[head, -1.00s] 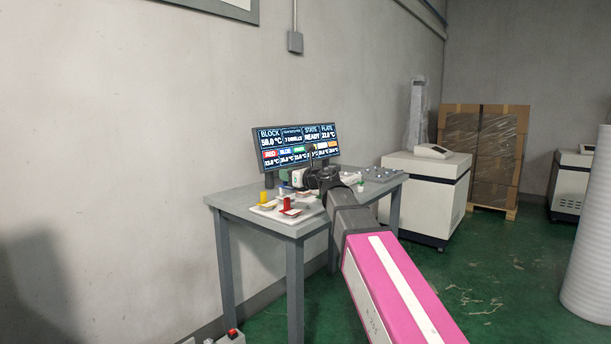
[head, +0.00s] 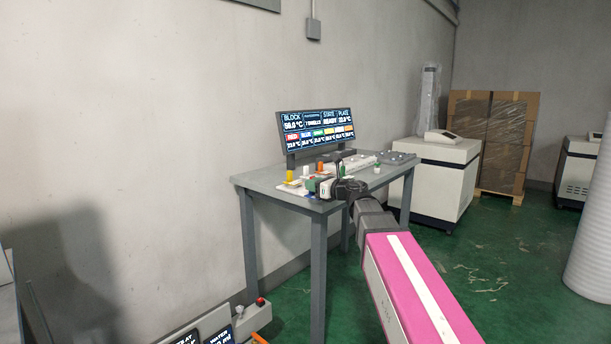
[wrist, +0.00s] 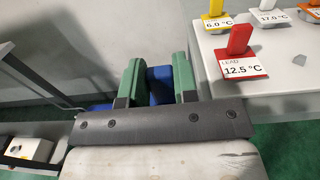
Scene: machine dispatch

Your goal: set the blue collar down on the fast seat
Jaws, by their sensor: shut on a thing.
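The blue collar (wrist: 160,84) shows in the wrist view between the two green fingers of my gripper (wrist: 158,82). My gripper is shut on it, and the fingers hide its sides. In the head view my gripper (head: 330,188) is at the front edge of the grey table, and the collar cannot be made out there. I cannot pick out the fast seat for sure.
The grey table (head: 262,184) carries a display screen (head: 308,132) and several coloured pieces. A red piece (wrist: 240,38) stands by a "LEAD 12.5 °C" label, close right of my gripper. A red button (head: 260,301) tops the low unit.

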